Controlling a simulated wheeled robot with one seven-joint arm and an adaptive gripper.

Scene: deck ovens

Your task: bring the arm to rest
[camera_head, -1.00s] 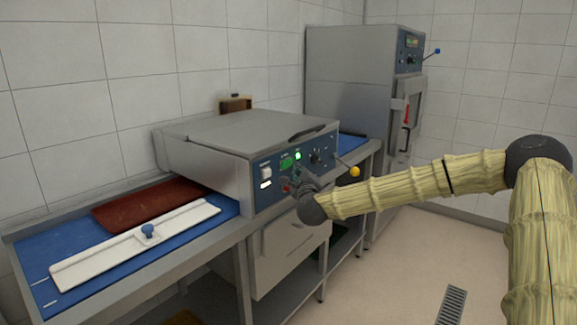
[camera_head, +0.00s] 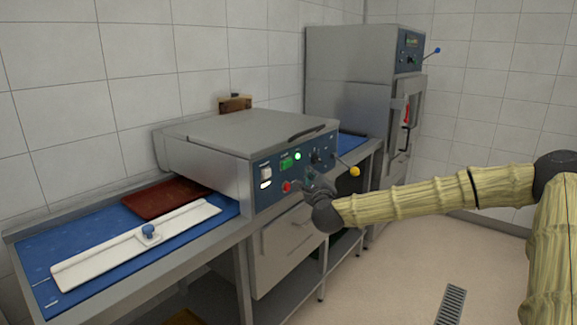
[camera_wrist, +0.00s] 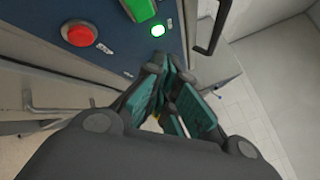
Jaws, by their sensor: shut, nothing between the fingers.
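My gripper (camera_head: 316,184) is in front of the control panel (camera_head: 274,186) of the steel deck oven (camera_head: 235,134), near the panel's lower right part. In the wrist view my gripper (camera_wrist: 165,70) has its fingers drawn together with nothing between them. The red button (camera_wrist: 79,34) and a lit green lamp (camera_wrist: 158,30) on the panel show beside the fingers. In the head view the red button (camera_head: 286,187) lies just left of my gripper. The fingers appear apart from the panel.
A brown-red board (camera_head: 160,199) lies partly at the oven's left side on a blue surface (camera_head: 75,240). A tall steel cabinet (camera_head: 352,90) stands behind. The floor at right is open, with a drain grate (camera_head: 451,305).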

